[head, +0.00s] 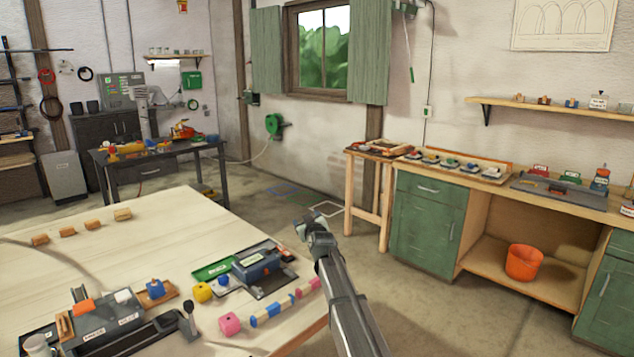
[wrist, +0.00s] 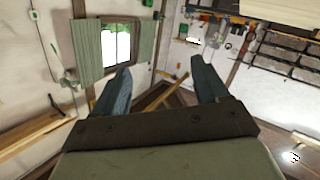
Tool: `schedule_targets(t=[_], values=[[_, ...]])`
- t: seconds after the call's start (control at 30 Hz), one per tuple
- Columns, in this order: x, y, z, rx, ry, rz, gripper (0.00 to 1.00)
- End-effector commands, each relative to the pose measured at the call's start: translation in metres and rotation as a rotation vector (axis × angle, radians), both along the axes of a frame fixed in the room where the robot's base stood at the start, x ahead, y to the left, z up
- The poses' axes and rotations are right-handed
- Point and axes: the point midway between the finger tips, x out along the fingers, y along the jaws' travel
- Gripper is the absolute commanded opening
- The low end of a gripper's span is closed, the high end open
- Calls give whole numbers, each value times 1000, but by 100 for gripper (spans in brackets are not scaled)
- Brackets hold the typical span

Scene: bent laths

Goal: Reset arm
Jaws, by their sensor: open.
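My arm reaches up from the bottom of the head view, and its end (head: 318,232) is in the air beside the right edge of the pale worktable (head: 170,215). In the wrist view my gripper (wrist: 162,80) has its two fingers spread wide apart. Nothing is between the fingers. Beyond them the wrist view shows the room's wall and the window, tilted, and no work surface close by. The fingertips are hard to make out in the head view.
On the worktable are a striped pink, blue and cream piece (head: 285,302), a yellow block (head: 202,292), a green tray (head: 213,269) and several wooden blocks at the far left. Green cabinets (head: 427,222) stand right, with an orange bucket (head: 523,262) under the bench. Open floor lies between.

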Motion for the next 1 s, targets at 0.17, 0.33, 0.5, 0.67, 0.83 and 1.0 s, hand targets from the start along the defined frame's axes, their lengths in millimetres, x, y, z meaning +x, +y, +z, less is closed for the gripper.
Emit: schedule_targets(t=[0.17,0.33,0.5,0.67,0.83,1.0], values=[[-1,-101,3,-22,-172,-131,74],[-13,-170,-11,-46,-259,-228,74],[-32,-213,-55,-60,-240,-279,74],[-51,-228,-115,-54,-139,-285,74],[-82,-231,-199,-32,42,-271,74],[-128,-226,-290,-2,266,-254,74]])
